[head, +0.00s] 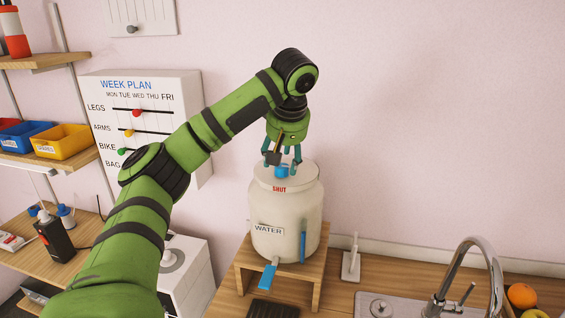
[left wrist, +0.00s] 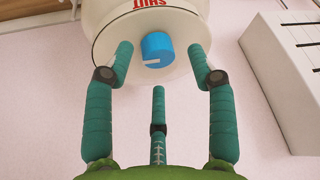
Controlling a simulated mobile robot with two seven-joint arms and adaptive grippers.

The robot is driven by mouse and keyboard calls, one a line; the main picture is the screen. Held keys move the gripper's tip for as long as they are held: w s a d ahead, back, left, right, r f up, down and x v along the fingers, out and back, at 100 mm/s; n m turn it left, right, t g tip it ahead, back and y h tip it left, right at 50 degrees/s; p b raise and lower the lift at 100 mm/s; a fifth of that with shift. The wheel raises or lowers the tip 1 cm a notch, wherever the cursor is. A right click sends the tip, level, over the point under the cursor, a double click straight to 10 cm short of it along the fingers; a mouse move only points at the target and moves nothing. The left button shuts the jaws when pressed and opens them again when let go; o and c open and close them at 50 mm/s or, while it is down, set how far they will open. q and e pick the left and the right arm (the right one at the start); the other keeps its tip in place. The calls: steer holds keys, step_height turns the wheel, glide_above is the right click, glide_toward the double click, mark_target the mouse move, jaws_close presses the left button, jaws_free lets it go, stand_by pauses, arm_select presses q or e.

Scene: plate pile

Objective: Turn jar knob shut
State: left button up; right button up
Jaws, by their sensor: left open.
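A cream jar (head: 284,222) labelled WATER stands upright on a small wooden stand. A blue knob (head: 282,172) sits on its lid, with the red word SHUT on the jar's rim in front. My left gripper (head: 282,161) is just above the knob, pointing down, with teal fingers spread. In the left wrist view the knob (left wrist: 157,47) shows between and beyond the open fingers, apart from them. A white mark on it points to the left of that picture, while the red SHUT (left wrist: 150,4) is at the top edge. My right gripper is not in view.
The wooden stand (head: 244,258) rests on the counter. A blue tap lever (head: 268,277) sticks out at the jar's lower front. A white week-plan board (head: 148,88) stands behind my left arm. A sink with a curved tap (head: 492,262) is at right. The wall above the counter is bare.

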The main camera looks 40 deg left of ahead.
arm_select(q)
steer(key=shift+x, duration=0.95)
